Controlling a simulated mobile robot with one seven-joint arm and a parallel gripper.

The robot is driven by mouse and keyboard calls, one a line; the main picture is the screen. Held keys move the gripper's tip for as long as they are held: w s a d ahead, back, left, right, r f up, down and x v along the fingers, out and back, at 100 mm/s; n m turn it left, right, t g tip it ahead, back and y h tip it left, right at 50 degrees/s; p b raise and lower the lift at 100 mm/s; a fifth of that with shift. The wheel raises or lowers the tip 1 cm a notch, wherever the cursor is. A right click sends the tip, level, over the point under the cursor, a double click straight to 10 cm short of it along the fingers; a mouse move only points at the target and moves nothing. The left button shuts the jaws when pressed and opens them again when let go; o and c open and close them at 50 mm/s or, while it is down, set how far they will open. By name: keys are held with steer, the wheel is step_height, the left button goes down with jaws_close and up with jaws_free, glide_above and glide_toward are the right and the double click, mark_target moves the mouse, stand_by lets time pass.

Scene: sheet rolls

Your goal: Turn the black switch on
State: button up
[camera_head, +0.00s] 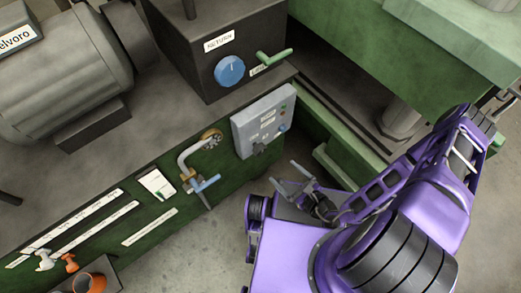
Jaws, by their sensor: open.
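A grey control box (263,122) is fixed to the green machine side near the middle of the view. A small black switch (260,148) is on the lower part of its face; its setting is too small to tell. A blue knob (282,128) and small green and red marks also show on the box. My gripper (287,174) is open and empty, in front of and below the box. Its two fingers are apart and do not appear to touch the box or the switch.
A pipe with a blue handle (205,184) sticks out left of the box. A dark box with a large blue dial (229,71) and a green lever (275,57) stands behind. A green machine body (400,50) is at the upper right. Bare floor lies below.

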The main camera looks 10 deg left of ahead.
mark_target(262, 153)
steer(key=b+x, duration=0.2)
steer(key=x, duration=1.3)
steer(key=c, duration=1.4)
